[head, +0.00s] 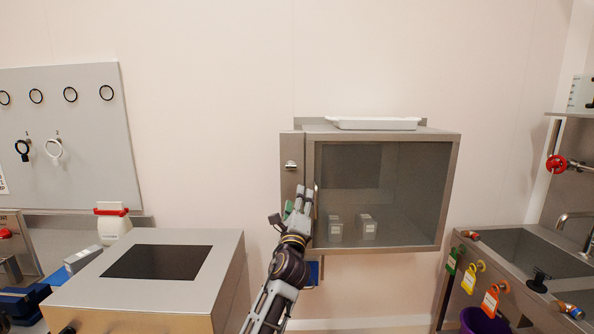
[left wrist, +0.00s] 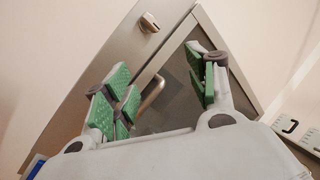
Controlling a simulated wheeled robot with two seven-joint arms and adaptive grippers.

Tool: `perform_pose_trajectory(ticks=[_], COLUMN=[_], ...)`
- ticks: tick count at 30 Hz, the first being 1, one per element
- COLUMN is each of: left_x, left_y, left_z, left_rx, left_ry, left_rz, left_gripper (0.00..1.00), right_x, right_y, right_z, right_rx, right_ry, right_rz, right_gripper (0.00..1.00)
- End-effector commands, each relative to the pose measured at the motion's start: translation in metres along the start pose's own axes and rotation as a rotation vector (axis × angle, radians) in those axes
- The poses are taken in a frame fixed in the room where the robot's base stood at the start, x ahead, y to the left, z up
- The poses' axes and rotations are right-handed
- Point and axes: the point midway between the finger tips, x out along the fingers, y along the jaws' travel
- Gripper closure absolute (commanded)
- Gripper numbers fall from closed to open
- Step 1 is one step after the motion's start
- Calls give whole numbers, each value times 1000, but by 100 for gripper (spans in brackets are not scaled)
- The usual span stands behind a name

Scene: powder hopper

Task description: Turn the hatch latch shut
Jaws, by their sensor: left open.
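The hatch is a wall-mounted steel cabinet with a glass door (head: 405,195), which appears shut. The hatch latch (head: 291,166) is a small metal knob on the frame strip left of the door; it also shows at the top of the left wrist view (left wrist: 149,22). A metal door handle (head: 316,200) stands at the door's left edge. My left gripper (head: 299,196) is open in front of that edge, below the latch. In the left wrist view the handle (left wrist: 152,93) shows between its green-padded fingers (left wrist: 160,68); contact cannot be told. My right gripper is not in view.
Two small grey boxes (head: 367,226) stand inside the hatch, and a white tray (head: 374,123) lies on top. A steel box with a dark top panel (head: 157,262) stands at lower left. A sink unit (head: 525,253) with coloured tags is at right. The wall around the latch is clear.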

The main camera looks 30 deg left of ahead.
Motion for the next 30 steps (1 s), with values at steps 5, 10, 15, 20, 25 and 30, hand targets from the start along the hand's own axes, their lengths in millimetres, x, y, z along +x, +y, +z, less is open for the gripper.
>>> perform_pose_trajectory(ticks=[5,10,15,20,25,30], left_x=[-4,-5,-6,-6,-6,-6], left_y=[-12,-14,-10,-6,-4,-4], left_z=[19,29,33,35,36,36], left_rx=[219,429,633,809,970,1065], left_ry=[-50,-81,-93,-92,-85,-80], left_rz=[-3,18,50,77,96,101], left_gripper=[43,43,43,43,43,43], right_x=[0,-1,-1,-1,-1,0], right_y=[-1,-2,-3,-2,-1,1], right_z=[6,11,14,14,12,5], right_rx=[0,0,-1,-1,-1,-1], right_ry=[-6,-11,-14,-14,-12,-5], right_rz=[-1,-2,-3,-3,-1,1], right_gripper=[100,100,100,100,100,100])
